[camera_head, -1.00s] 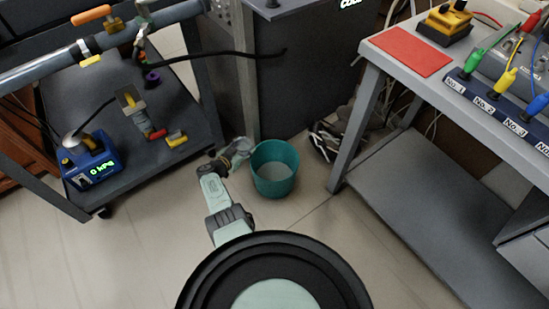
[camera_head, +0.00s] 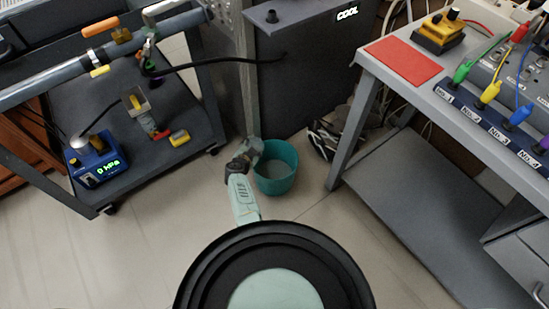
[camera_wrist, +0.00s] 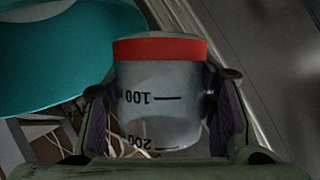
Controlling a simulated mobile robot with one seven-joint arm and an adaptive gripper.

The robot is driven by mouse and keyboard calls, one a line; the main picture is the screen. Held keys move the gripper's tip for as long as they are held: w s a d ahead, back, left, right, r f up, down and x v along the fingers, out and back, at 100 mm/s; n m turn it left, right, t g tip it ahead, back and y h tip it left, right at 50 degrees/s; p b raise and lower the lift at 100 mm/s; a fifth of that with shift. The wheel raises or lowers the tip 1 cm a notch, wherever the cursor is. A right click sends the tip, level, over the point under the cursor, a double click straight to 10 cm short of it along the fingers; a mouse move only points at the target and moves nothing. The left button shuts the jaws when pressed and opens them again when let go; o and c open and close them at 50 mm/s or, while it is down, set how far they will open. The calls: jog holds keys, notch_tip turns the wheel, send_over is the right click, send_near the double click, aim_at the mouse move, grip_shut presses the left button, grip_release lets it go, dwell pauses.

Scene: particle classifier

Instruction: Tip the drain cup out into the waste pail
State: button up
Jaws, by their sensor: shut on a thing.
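The teal waste pail (camera_head: 289,181) stands on the floor between the cart and the bench. Its greyish inside shows from above. In the wrist view the teal pail (camera_wrist: 45,85) fills the upper left, close to the cup. My gripper (camera_wrist: 163,112) is shut on the drain cup (camera_wrist: 160,82), with a finger on each side. The cup is translucent grey with a red band and volume marks that read upside down here. In the head view my gripper (camera_head: 248,157) is at the pail's left rim. The cup's contents and exact tilt cannot be told.
A grey bench (camera_head: 430,175) stands at right. A dark cabinet (camera_head: 300,85) and cables lie behind the pail. The floor in front is clear.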

aim_at(262, 146)
jog(key=shift+d+f, duration=0.15)
jog(key=shift+d, duration=0.2)
jog(key=shift+d+f+m+y+b, duration=0.2)
jog(key=shift+f+m+y+b, duration=0.2)
jog(key=shift+m+y+b, duration=0.3)
dwell(0.4)
jog(key=shift+r+m+t+y, duration=0.3)
jog(key=shift+r+m+y, duration=0.1)
jog(key=shift+m+y, duration=0.15)
dwell(0.7)
jog(key=shift+r+m+y+p, duration=0.35)
jog(key=shift+m+y+p, duration=0.15)
jog(key=shift+p, duration=0.7)
jog(key=shift+d+f+m+y, duration=0.15)
jog(key=shift+f+m+y, duration=0.3)
jog(key=shift+y, duration=0.1)
dwell(0.9)
jog(key=shift+s+d+r+m+t+y, duration=0.1)
jog(key=shift+d+r+m+t+y, duration=0.15)
jog(key=shift+d, duration=0.2)
jog(key=shift+s+d+r+m+t+y, duration=0.1)
jog(key=shift+d+m+t+y, duration=0.15)
jog(key=shift+d, duration=0.2)
dwell(0.4)
jog(key=shift+d+r+m+y, duration=0.25)
jog(key=shift+m+y, duration=0.15)
jog(key=shift+m, duration=0.2)
dwell(0.7)
